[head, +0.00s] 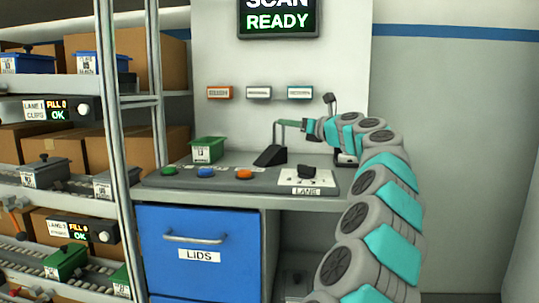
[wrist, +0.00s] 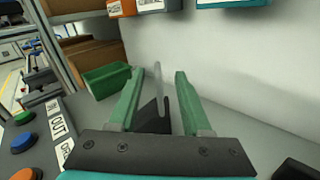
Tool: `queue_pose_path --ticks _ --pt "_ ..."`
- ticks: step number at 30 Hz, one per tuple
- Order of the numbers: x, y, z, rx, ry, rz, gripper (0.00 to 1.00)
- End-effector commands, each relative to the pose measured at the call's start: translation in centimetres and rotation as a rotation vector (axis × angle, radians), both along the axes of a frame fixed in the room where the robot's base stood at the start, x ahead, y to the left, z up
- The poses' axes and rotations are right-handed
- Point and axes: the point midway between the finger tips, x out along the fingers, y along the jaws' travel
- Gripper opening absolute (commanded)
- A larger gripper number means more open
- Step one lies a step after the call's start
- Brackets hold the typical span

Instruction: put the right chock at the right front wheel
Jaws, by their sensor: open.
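No wheel shows clearly in either view, and nothing is marked as a chock. My gripper (head: 281,122) is above the block, reaching left from the arm. In the wrist view my gripper's green fingers (wrist: 158,74) are apart. A pale upright piece stands in the gap; I cannot tell whether it touches a finger.
A green bin (head: 208,150) stands left of the block. The counter's sloped front (head: 220,186) has green, blue and orange buttons and a LANE dial (head: 307,175). A shelf rack (head: 125,150) with boxes and bins is at left.

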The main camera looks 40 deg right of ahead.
Motion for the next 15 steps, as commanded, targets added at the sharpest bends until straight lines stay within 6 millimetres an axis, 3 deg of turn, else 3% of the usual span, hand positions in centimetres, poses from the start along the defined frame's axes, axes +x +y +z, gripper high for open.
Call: queue_pose_path --ticks 11,15 --pt "2.5 -0.1 -0.1 -0.003 0.0 0.001 0.48" --pt "4.3 -0.1 -0.5 -0.002 0.005 0.002 0.48"
